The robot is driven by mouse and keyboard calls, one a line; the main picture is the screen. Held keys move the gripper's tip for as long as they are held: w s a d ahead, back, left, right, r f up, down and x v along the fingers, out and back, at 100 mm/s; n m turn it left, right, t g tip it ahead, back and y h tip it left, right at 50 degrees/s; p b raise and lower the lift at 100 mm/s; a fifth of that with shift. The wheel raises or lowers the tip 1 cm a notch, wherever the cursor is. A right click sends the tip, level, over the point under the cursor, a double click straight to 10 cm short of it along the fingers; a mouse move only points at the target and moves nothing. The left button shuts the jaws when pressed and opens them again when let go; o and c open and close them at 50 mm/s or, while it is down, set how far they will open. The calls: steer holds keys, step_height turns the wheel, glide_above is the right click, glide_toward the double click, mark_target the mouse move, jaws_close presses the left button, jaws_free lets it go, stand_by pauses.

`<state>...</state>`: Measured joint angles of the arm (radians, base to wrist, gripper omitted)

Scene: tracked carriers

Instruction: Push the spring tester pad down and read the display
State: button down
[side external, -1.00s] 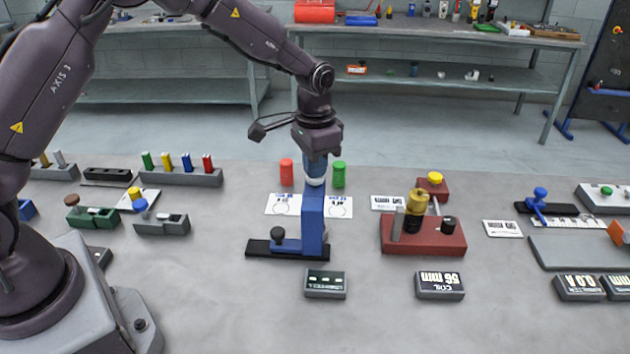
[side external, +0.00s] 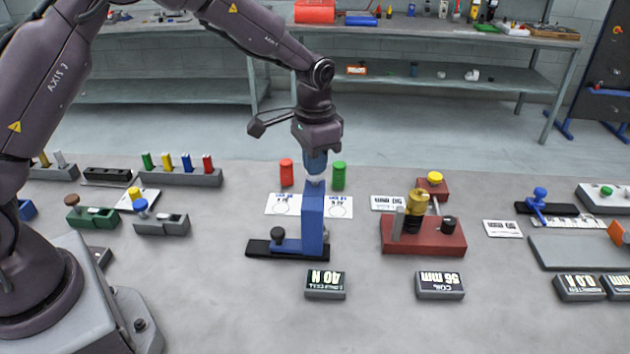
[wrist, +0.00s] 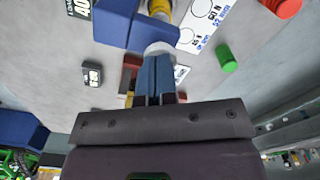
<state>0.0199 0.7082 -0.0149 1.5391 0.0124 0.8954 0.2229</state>
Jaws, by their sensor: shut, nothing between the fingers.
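The spring tester is a blue upright block (side external: 313,222) on a black base (side external: 262,249) with a black knob. Its whitish pad (side external: 315,181) is at the top, just under my fingertips; in the wrist view the pad (wrist: 158,48) is right at the finger ends. My gripper (side external: 316,171) is shut and empty, pointing down over the pad. It appears to touch it, but I cannot be sure. The display (side external: 325,284) in front of the tester reads 40 N. In the wrist view the block (wrist: 115,22) hides part of the table.
A red cylinder (side external: 286,172) and a green cylinder (side external: 339,174) stand close behind the tester. Printed cards (side external: 283,204) lie behind it. A red base (side external: 423,236) with a yellow-topped fixture stands at right, with a 56 mm display (side external: 440,285).

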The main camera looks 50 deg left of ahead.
mark_target(305, 189)
steer(key=shift+r, duration=2.65)
steer(key=shift+s+f+n, duration=0.15)
steer(key=shift+s+f, duration=0.15)
steer(key=shift+s, duration=0.3)
steer(key=shift+s+f+n, duration=0.15)
steer(key=shift+s+f, duration=0.15)
steer(key=shift+s, duration=0.3)
steer(key=s+r+t, duration=0.2)
steer(key=s+r, duration=0.3)
steer(key=s, duration=0.3)
steer(key=s+a+r+n+t, duration=0.1)
steer(key=s+r, duration=0.3)
steer(key=s, duration=0.4)
steer(key=s+r+n+t, duration=0.1)
steer(key=s+r+t, duration=0.1)
steer(key=s+r, duration=0.3)
steer(key=s, duration=0.3)
steer(key=shift+s+a+r+t, duration=0.2)
steer(key=shift+s+r+t, duration=0.1)
steer(key=shift+s+r, duration=0.05)
